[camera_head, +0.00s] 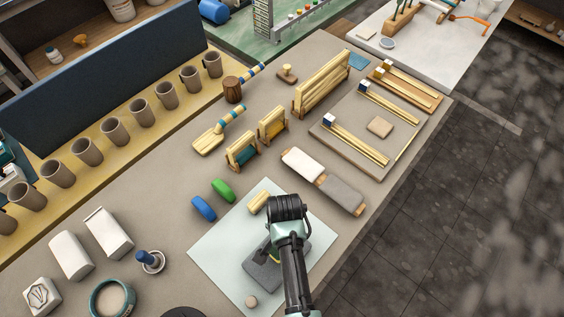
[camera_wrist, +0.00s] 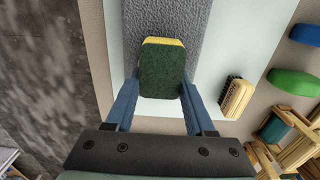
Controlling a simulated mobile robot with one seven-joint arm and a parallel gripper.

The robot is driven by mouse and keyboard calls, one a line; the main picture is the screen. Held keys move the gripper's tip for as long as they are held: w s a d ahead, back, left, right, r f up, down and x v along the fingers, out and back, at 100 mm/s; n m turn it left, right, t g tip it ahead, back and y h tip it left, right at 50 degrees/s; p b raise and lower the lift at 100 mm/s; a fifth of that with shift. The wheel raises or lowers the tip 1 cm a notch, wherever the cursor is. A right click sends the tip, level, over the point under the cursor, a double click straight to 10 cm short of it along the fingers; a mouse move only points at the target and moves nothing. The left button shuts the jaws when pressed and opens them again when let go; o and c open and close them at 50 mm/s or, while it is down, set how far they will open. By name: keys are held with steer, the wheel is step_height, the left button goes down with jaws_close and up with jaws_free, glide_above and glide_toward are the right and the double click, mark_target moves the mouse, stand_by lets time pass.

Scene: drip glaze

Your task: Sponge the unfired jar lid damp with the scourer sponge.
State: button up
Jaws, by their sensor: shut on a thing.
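My gripper (camera_head: 268,250) is over the dark grey slab on the pale mat. Its blue fingers (camera_wrist: 160,88) stand on either side of the scourer sponge (camera_wrist: 162,70) and are shut on it. The sponge has a dark green pad facing the wrist camera and a yellow edge showing at its far end. The grey textured slab (camera_head: 257,274) lies below it; I cannot tell whether they touch. I cannot make out the jar lid for certain. A small round beige piece (camera_head: 251,301) sits near the slab on the mat.
A yellow brush (camera_wrist: 237,98) lies close by on the mat (camera_head: 215,247). Blue (camera_head: 204,208) and green (camera_head: 223,190) pieces lie beyond the mat's edge. A white block (camera_head: 302,164) and a grey block (camera_head: 340,194) lie to the right. A teal-rimmed bowl (camera_head: 93,301) stands lower left.

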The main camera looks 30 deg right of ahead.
steer(key=shift+s+a+r+p, duration=0.1)
steer(key=shift+s+a+p, duration=0.15)
steer(key=shift+a, duration=0.3)
steer(key=shift+s+a+r+p, duration=0.15)
steer(key=shift+a+p, duration=0.15)
steer(key=shift+a, duration=0.25)
steer(key=shift+f, duration=0.2)
steer(key=shift+d, duration=0.1)
steer(key=shift+w+d+b, duration=0.2)
steer(key=shift+w+d, duration=0.05)
steer(key=shift+d, duration=0.3)
steer(key=shift+w+d+b, duration=0.2)
steer(key=shift+w+d, duration=0.05)
steer(key=shift+d, duration=0.25)
steer(key=shift+a, duration=0.1)
